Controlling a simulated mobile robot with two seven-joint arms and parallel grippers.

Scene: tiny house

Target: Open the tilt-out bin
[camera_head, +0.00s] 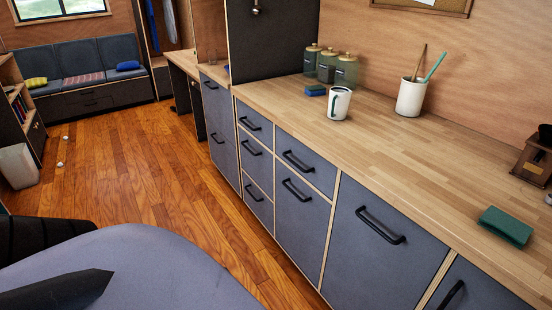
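A row of blue-grey cabinet fronts with black bar handles runs under the wooden counter. The widest full front (375,255) at the right has one handle (380,225) near its top and is closed. It looks like a tilt-out bin front, but no label shows. A drawer front (307,168) and a taller front (300,222) below it stand to its left, both closed. Another front (480,290) at the bottom right is cut off by the picture edge. Neither gripper can be made out in the view.
The counter (400,165) holds a white mug (339,103), a utensil crock (411,97), several jars and a green sponge (505,226). A pale wastebasket (18,166) stands at the left.

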